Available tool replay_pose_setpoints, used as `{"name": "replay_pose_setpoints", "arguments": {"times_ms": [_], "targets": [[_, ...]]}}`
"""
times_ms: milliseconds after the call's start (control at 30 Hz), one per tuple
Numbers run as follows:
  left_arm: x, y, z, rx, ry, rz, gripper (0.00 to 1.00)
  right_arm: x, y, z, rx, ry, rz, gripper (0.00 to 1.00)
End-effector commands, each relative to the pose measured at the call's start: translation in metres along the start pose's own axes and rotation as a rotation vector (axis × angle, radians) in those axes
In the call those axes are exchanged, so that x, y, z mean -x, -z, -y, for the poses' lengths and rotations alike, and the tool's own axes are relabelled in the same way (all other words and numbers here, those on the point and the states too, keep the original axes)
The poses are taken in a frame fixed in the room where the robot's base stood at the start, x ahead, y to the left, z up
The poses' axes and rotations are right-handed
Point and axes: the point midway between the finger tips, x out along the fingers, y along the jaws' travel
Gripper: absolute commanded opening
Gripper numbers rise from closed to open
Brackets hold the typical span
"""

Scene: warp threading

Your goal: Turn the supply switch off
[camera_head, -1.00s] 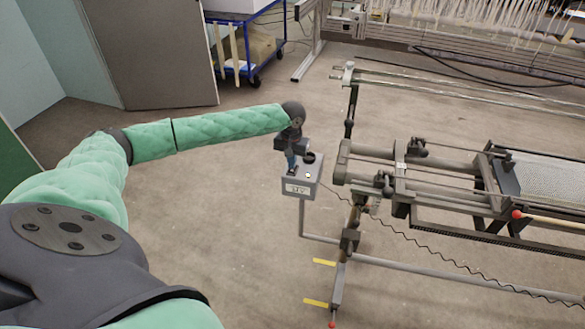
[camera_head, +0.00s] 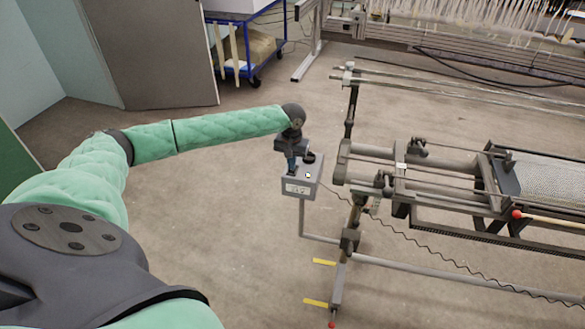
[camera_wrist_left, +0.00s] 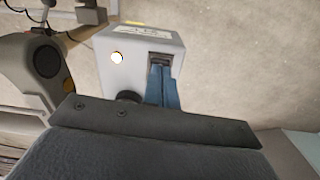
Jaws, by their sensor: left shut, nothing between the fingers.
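The supply switch box (camera_head: 300,184) is a small grey box on a post beside the machine frame. In the left wrist view the box (camera_wrist_left: 135,42) shows a lit round lamp (camera_wrist_left: 117,58), a black knob (camera_wrist_left: 129,97) and a dark switch (camera_wrist_left: 159,60) near its edge. My left gripper (camera_head: 291,163) is over the top of the box. Its blue fingers (camera_wrist_left: 161,84) are shut and empty, with their tips at the switch and partly hiding it. I cannot tell whether they touch it or which way it is set. My right gripper is not in view.
The machine frame (camera_head: 395,165) with bars and a red-tipped lever (camera_head: 517,214) stands to the right of the box. A coiled cable (camera_head: 425,250) runs from the box to the right. A blue trolley (camera_head: 262,55) stands at the back. The floor (camera_head: 240,240) in front is clear.

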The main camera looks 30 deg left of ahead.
Motion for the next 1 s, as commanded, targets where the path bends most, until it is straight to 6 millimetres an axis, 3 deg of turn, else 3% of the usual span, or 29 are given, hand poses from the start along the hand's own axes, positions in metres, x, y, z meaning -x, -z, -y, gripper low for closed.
{"name": "replay_pose_setpoints", "arguments": {"times_ms": [1000], "targets": [[-0.012,0.000,0.000,0.000,-0.001,0.000,0.00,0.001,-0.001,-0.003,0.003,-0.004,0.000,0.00]]}}
